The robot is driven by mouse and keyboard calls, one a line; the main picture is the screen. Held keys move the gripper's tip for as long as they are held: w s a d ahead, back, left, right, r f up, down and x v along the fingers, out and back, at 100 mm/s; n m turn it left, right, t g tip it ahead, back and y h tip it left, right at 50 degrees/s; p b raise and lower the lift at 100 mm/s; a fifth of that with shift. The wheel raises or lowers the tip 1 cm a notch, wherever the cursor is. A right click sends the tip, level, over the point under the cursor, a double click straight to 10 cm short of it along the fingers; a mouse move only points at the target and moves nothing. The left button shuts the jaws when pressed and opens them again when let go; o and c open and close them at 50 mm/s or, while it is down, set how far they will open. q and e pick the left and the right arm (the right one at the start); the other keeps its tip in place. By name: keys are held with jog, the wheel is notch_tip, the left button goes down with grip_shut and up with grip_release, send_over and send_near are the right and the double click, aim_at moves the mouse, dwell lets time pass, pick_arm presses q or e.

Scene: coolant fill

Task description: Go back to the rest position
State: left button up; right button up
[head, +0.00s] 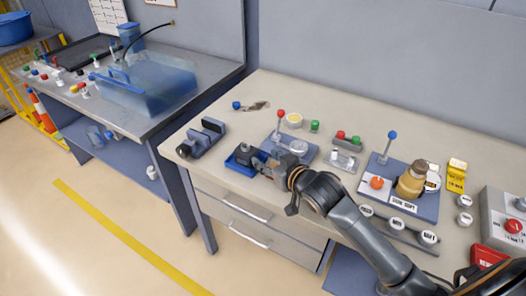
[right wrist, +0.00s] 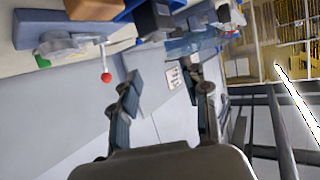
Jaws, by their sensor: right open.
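My right gripper (head: 262,163) is over the workbench (head: 262,84), close to a small blue tray (head: 236,165) with a dark block (head: 243,152) by it. In the head view I cannot tell whether the gripper touches them. In the right wrist view the two fingers of my right gripper (right wrist: 163,92) stand apart with nothing between them. My left gripper is not in view.
A red-knobbed lever (head: 280,113) stands just behind the gripper; a grey vise (head: 202,138) lies to its left. A blue-knobbed lever (head: 391,135) and brass-coloured jar (head: 411,180) stand right. A clear blue tank (head: 150,82) sits on the left bench.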

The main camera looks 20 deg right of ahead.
jog(key=s+a+f+g+h, duration=0.1)
jog(key=s+f+g, duration=0.3)
jog(key=s, duration=0.6)
jog(key=s+f+g, duration=0.3)
jog(key=s+f, duration=0.2)
jog(key=s, duration=0.5)
jog(key=s+a+f+g+h, duration=0.1)
jog(key=s+f+g, duration=0.3)
jog(key=s, duration=0.6)
notch_tip(320, 180, down, 26)
jog(key=s, duration=0.1)
jog(key=s+d+f+g, duration=0.1)
jog(key=s+d+f, duration=0.2)
jog(key=s+f, duration=1.3)
jog(key=shift+s+f+n, duration=0.2)
jog(key=shift+f+n, duration=0.1)
jog(key=shift+f, duration=0.15)
